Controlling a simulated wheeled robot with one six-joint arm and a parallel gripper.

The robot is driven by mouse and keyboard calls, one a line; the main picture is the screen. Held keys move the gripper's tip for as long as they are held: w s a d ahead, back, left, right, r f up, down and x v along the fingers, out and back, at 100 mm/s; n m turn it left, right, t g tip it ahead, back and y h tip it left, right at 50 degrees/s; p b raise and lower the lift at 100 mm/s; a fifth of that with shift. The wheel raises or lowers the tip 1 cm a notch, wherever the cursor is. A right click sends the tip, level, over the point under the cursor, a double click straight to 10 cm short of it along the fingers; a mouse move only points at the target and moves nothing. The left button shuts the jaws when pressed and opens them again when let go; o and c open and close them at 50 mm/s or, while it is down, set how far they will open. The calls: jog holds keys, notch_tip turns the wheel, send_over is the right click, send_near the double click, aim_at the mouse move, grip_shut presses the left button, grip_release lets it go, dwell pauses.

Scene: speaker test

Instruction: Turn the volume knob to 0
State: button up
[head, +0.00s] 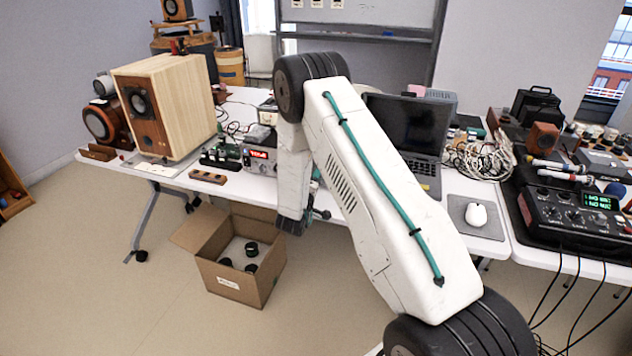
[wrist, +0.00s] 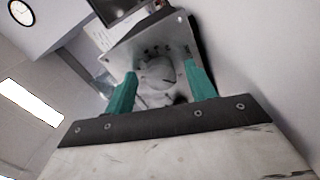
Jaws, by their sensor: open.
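The volume knob (wrist: 157,73) appears in the wrist view as a round grey knob on a metal faceplate (wrist: 176,32). Dark marks sit above it, too small to read, and I cannot tell its setting. My gripper (wrist: 160,69) has two teal fingers, spread open, one on each side of the knob. The knob lies between the fingertips in the picture; I cannot tell whether either finger touches it. In the head view my own arm hides the knob and most of the gripper.
A wooden speaker (head: 165,108) stands on the white table (head: 240,184) at left. A device with a red display (head: 259,155) is left of my arm. A laptop (head: 408,125) and mouse (head: 476,214) are to the right. An open cardboard box (head: 232,279) sits on the floor.

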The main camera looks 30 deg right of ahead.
jog(key=v, duration=0.7)
jog(key=shift+s+a, duration=0.25)
jog(key=shift+a, duration=0.05)
